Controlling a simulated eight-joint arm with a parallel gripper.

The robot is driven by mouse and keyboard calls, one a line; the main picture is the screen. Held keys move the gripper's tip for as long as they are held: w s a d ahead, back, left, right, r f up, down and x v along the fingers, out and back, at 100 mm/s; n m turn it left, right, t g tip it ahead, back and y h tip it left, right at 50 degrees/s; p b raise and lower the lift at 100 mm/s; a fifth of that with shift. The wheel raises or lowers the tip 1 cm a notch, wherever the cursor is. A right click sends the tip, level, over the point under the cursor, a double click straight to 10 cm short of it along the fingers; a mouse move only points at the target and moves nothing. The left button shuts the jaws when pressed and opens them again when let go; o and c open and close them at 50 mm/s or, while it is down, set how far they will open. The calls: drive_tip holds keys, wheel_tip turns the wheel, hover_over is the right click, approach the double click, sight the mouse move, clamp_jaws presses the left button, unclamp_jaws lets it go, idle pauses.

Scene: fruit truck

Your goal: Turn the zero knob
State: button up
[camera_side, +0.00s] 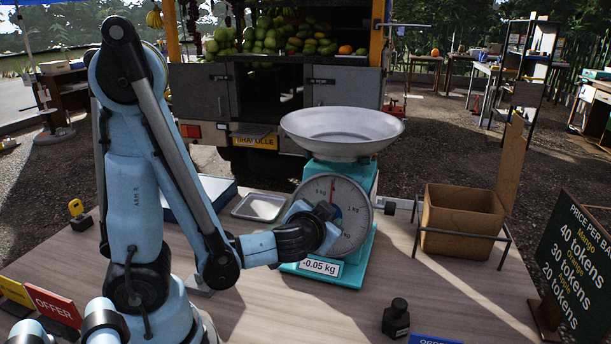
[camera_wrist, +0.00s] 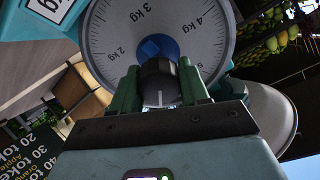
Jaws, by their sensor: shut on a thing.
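The teal scale (camera_side: 352,262) stands on the table with a round white dial (camera_side: 355,197) and a wide, empty metal pan (camera_side: 342,128) on top. Its label (camera_side: 320,267) reads -0.05 kg. The red pointer is near the top of the dial in the side view. My gripper (camera_side: 318,226) is at the front of the dial. In the wrist view, my gripper's green fingers (camera_wrist: 159,68) are shut on the black zero knob (camera_wrist: 158,83), which has a white line on it. A blue hub (camera_wrist: 158,46) shows behind the knob. In the side view my gripper hides the knob.
A brown box (camera_side: 465,222) in a dark frame stands right of the scale. A shallow metal tray (camera_side: 260,207) lies to the left. A black weight (camera_side: 396,318) stands near the front edge, and a price board (camera_side: 575,265) at right. A fruit truck (camera_side: 345,87) is behind.

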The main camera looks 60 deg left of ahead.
drive_tip(key=o, duration=1)
drive_tip(key=shift+o, duration=0.2)
drive_tip(key=v, duration=1.2)
